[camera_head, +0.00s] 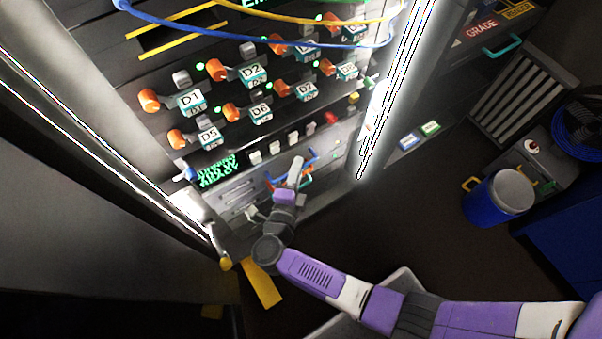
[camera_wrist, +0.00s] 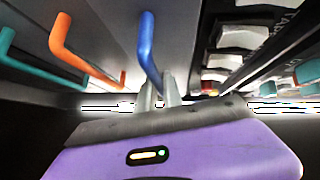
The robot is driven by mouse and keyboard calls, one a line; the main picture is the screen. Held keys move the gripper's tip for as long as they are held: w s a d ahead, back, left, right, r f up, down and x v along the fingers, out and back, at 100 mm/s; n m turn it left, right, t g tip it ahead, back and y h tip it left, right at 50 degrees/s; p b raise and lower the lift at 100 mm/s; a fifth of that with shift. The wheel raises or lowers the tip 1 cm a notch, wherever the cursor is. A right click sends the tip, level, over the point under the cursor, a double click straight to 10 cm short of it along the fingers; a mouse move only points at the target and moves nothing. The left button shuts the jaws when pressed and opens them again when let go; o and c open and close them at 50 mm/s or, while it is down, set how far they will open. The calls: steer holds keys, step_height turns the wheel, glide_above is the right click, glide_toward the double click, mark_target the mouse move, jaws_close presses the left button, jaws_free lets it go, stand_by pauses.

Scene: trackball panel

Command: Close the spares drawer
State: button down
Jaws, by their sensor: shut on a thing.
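A bank of drawers sits low in the rack, below the lit green text display. In the wrist view a blue handle (camera_wrist: 149,45), an orange handle (camera_wrist: 82,62) and a teal handle (camera_wrist: 30,68) stand out from grey fronts. My gripper (camera_head: 297,164) reaches this bank at the rack's lower right. Its fingers also show in the wrist view (camera_wrist: 158,92), shut on the blue handle. My purple wrist hides much of the drawer fronts in the head view. No drawer label is readable, and I cannot tell how far any drawer stands out.
Above are orange-knobbed modules (camera_head: 190,100) and a row of small switches (camera_head: 290,140). A bright light strip (camera_head: 385,100) edges the rack on the right. A blue bin (camera_head: 495,198) stands farther right. Dark floor lies open between.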

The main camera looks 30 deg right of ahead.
steer(key=shift+w+f, duration=0.15)
steer(key=shift+w, duration=0.95)
steer(key=c, duration=1.5)
jaws_free()
steer(key=shift+r, duration=0.2)
steer(key=f+v, duration=0.1)
steer(key=v, duration=0.6)
steer(key=shift+s+a+r, duration=0.3)
steer(key=shift+s+r, duration=0.1)
